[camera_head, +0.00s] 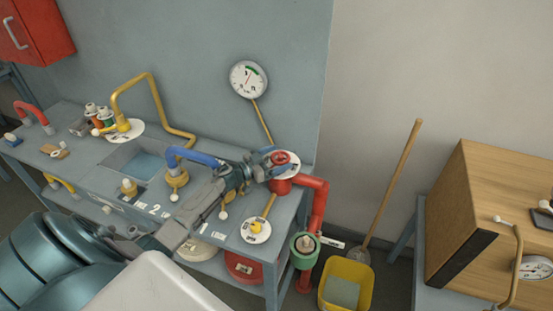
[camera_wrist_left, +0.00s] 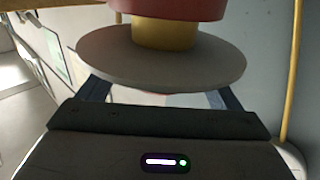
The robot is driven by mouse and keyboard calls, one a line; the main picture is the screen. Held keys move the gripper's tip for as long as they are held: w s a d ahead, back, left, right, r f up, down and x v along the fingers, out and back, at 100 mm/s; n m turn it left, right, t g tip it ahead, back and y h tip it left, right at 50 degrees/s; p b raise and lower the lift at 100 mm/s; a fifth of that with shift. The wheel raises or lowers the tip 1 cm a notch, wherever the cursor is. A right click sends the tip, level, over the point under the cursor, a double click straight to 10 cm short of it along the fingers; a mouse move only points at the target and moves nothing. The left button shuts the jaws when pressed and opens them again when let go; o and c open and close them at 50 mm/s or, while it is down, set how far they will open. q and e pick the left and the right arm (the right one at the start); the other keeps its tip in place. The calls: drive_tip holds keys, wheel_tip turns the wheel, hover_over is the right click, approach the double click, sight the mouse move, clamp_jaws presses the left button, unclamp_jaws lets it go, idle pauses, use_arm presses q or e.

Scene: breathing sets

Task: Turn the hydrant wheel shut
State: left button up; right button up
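The red hydrant wheel (camera_head: 281,158) sits over a white disc at the right end of the workbench, on top of a red pipe (camera_head: 318,205). My left gripper (camera_head: 270,164) is right at the wheel, reaching in from the left. In the left wrist view a round white disc (camera_wrist_left: 160,58) with a yellow neck (camera_wrist_left: 164,34) and a red part (camera_wrist_left: 165,9) fills the space in front. The two blue fingers stand wide apart on either side, partly hidden by the disc. I cannot tell whether they touch the wheel. My right gripper is not in view.
A blue bent pipe (camera_head: 192,156) and a yellow pipe (camera_head: 152,92) stand left on the bench. A round gauge (camera_head: 248,79) is on the wall behind. A green-rimmed fitting (camera_head: 305,249), yellow bucket (camera_head: 347,284) and broom (camera_head: 391,182) stand right, near a wooden cabinet (camera_head: 490,205).

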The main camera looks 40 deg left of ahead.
sight(272, 161)
use_arm(q)
drive_tip(key=shift+s+a+f, duration=0.1)
drive_tip(key=shift+s+f, duration=0.05)
drive_tip(key=shift+s, duration=0.1)
drive_tip(key=b+v, duration=0.3)
drive_tip(key=v, duration=0.3)
drive_tip(key=shift+s+a, duration=0.1)
drive_tip(key=shift+s, duration=0.15)
drive_tip(key=shift+s+a, duration=0.1)
drive_tip(key=shift+s, duration=0.1)
